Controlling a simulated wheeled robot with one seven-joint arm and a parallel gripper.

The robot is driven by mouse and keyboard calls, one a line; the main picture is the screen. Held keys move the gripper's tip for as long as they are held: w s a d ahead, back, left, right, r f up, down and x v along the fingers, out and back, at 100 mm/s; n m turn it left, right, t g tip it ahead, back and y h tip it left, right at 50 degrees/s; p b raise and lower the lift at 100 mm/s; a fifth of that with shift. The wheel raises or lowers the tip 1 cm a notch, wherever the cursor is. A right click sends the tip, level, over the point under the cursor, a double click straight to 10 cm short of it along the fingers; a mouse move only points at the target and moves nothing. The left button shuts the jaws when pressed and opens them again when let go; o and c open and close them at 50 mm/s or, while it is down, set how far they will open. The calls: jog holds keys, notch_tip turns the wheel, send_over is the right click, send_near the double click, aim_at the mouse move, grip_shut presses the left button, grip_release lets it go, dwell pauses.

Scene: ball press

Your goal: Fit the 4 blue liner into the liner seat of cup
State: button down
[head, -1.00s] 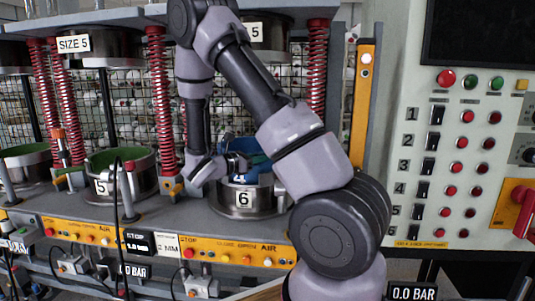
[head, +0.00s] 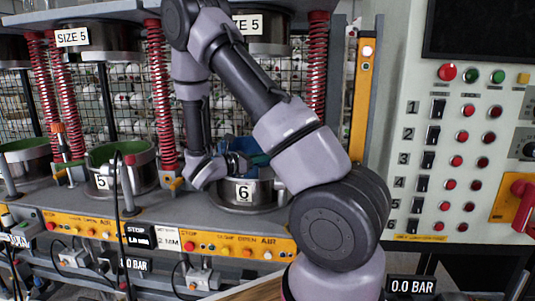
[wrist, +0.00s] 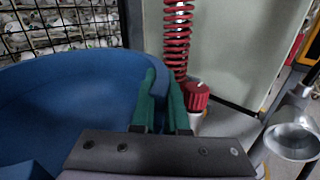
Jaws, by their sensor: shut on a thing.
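The blue liner (wrist: 75,85) is a wide curved shell that fills the left of the wrist view. In the head view the blue liner (head: 236,144) is partly hidden behind my wrist, at the mouth of the metal cup labelled 6 (head: 262,193). Its lower part is inside or behind the cup's rim; I cannot tell whether it rests on the seat. My gripper (wrist: 162,98) is shut on the liner's right wall, a green finger on each side. The gripper also shows in the head view (head: 240,163), small and partly hidden. No number is readable on the liner.
A cup labelled 5 with a green inside (head: 137,176) stands left on the same bench. Red springs (head: 160,95) and posts flank the cups, and an upper press part marked SIZE 5 (head: 262,40) hangs above. A control panel (head: 470,150) stands at right.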

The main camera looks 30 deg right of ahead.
jog(key=shift+f, duration=0.75)
jog(key=shift+f, duration=0.15)
jog(key=c, duration=0.8)
grip_release()
jog(key=shift+c, duration=0.2)
jog(key=s+a, duration=0.1)
jog(key=a, duration=0.6)
jog(key=shift+a, duration=0.2)
dwell(0.6)
